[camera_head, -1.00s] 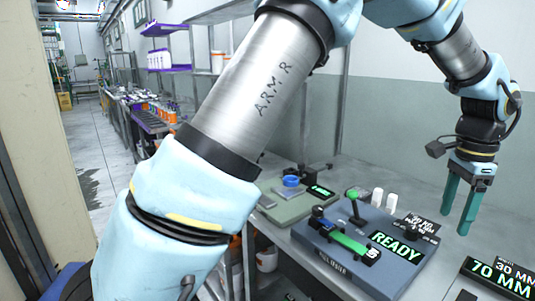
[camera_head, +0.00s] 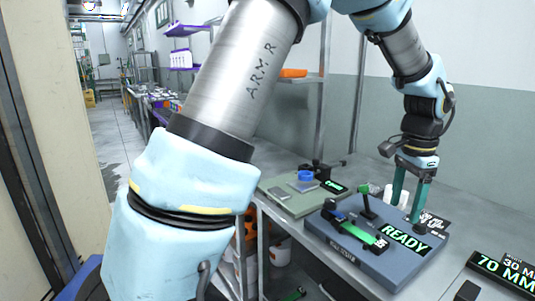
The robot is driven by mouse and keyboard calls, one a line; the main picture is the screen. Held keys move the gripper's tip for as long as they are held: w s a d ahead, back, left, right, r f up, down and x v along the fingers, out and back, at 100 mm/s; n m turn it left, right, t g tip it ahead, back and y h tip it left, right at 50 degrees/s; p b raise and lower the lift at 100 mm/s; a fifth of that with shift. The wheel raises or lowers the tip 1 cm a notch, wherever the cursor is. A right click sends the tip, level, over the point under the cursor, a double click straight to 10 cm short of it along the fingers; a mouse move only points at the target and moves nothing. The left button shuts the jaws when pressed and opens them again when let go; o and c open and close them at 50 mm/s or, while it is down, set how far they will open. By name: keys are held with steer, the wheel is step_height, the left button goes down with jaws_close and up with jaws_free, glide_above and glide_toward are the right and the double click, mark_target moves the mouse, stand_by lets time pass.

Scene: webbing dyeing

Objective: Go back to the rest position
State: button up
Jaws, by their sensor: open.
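My gripper (camera_head: 406,203) has two green fingers that point down and stand apart with nothing between them. It is at the right of the head view, in front of or above the back right part of a blue-grey device (camera_head: 350,262) with a lit READY sign (camera_head: 404,240). I cannot tell whether the fingertips touch the device. The device carries a green and blue lever piece (camera_head: 357,235) and a small upright green-topped knob (camera_head: 366,196).
A green-grey board (camera_head: 290,203) with a blue round dish (camera_head: 305,176) and a lit sign (camera_head: 333,186) lies left of the device. A 70 MM display (camera_head: 500,270) is at the right front. Shelves stand behind. A tiled aisle (camera_head: 118,140) runs back at the left.

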steer(key=w+a+f+n, duration=0.1)
steer(key=w+a+n, duration=0.25)
steer(key=a, duration=0.65)
steer(key=w+a+f+n, duration=0.15)
steer(key=a+n, duration=0.25)
steer(key=a, duration=0.6)
steer(key=s+a+f+n, duration=0.1)
steer(key=s+a+n, duration=0.1)
steer(key=a, duration=0.7)
steer(key=s+a+n+t, duration=0.1)
steer(key=s+a+n, duration=0.1)
steer(key=a+n, duration=0.3)
steer(key=a, duration=0.4)
steer(key=shift+s+f, duration=0.2)
steer(key=shift+f, duration=0.15)
steer(key=shift+a+n, duration=0.1)
steer(key=shift+n, duration=0.15)
steer(key=shift+c, duration=0.2)
